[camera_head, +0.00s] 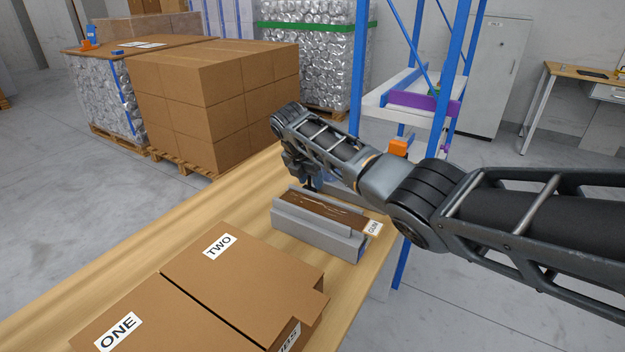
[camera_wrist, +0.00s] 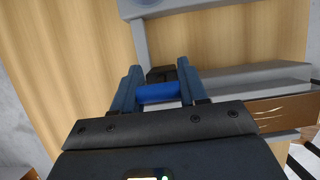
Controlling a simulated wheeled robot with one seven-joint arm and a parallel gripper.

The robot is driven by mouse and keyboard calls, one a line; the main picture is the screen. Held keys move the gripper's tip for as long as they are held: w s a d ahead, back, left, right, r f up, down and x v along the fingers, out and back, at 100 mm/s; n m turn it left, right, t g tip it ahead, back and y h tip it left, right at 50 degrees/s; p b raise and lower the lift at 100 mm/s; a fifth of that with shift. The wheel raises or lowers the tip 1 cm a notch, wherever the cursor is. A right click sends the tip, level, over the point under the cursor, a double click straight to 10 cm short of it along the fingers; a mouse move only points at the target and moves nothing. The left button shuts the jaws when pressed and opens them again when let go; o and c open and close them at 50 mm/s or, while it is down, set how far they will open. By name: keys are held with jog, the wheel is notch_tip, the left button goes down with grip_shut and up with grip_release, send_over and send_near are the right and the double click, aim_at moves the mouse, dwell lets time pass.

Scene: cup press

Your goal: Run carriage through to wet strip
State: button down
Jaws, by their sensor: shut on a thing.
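My gripper (camera_wrist: 159,72) is shut on a blue bar (camera_wrist: 158,94), which looks like the handle of the carriage. A dark block (camera_wrist: 160,74) shows just beyond the bar, between the fingers. In the head view my gripper (camera_head: 311,184) is at the far left end of a grey channel (camera_head: 304,228); my arm hides most of the carriage there. A brown, glossy streaked strip (camera_head: 325,210) lies along the channel. It also shows at the right in the wrist view (camera_wrist: 285,108). A white "GUM" label (camera_head: 373,228) is at the channel's near right end.
Cardboard boxes marked ONE (camera_head: 118,332) and TWO (camera_head: 220,246) sit on the wooden table (camera_head: 150,232), in front of the channel. The table's left part is clear. A blue-posted rack (camera_head: 358,70) stands behind my arm. Stacked cartons (camera_head: 215,95) stand on a pallet beyond.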

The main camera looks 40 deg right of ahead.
jog(key=shift+w+a+r, duration=0.1)
jog(key=shift+w, duration=0.2)
jog(key=c, duration=0.7)
grip_release()
jog(key=shift+w, duration=0.1)
jog(key=shift+v, duration=3.85)
